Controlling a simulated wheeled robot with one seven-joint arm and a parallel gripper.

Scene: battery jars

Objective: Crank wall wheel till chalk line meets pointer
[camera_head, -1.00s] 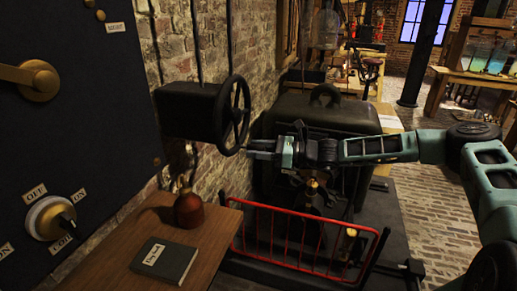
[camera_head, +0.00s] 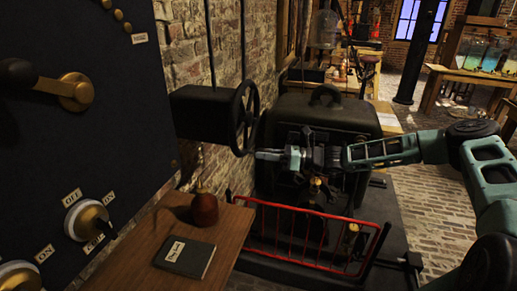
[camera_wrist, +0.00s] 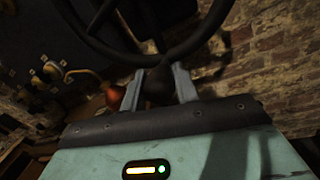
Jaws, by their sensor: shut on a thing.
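The black spoked wall wheel (camera_head: 246,119) stands beside a dark box on the brick wall. In the wrist view its rim (camera_wrist: 205,38) curves across the top. My gripper (camera_head: 257,155) is at the wheel's lower edge. In the wrist view my gripper (camera_wrist: 158,88) has its two fingers on either side of a dark knob (camera_wrist: 157,86) below the rim, and it is shut on this knob. I cannot make out a chalk line or a pointer in either view.
A wooden table (camera_head: 135,257) holds a red flask (camera_head: 204,210) and a dark book (camera_head: 185,257). A red rail (camera_head: 310,212) runs in front of a large dark machine (camera_head: 325,105). A dark panel (camera_head: 80,135) with a lever and dials fills the left.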

